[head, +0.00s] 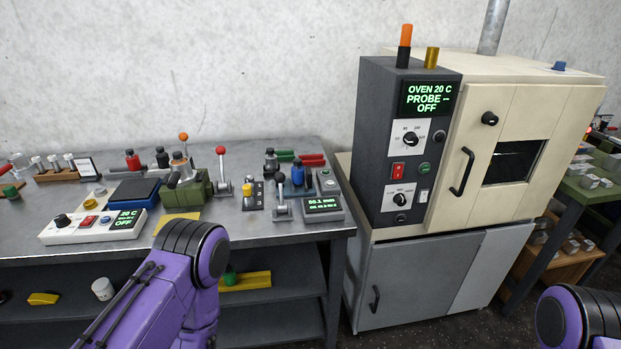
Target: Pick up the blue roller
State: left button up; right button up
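I cannot surely make out a blue roller. A small upright blue cylinder with a dark top (298,174) stands among the devices at the right part of the metal bench (262,228). A blue piece (559,66) lies on top of the oven at the right. They are too small to tell whether either is a roller. My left arm shows as a purple joint at the lower left, in front of the bench edge. My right arm shows only as a purple joint at the lower right corner. Neither gripper is in view.
A grey box with a display (322,206) and levers crowd the bench's right part. A white control panel (92,225) and green device (188,188) stand further left. The tall oven (520,110) on its grey cabinet (410,285) stands right. A green table (590,188) shows beyond.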

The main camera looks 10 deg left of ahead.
aim_at(298, 169)
jog(key=z, duration=1.4)
jog(key=i, duration=0.85)
jog(key=u, duration=0.3)
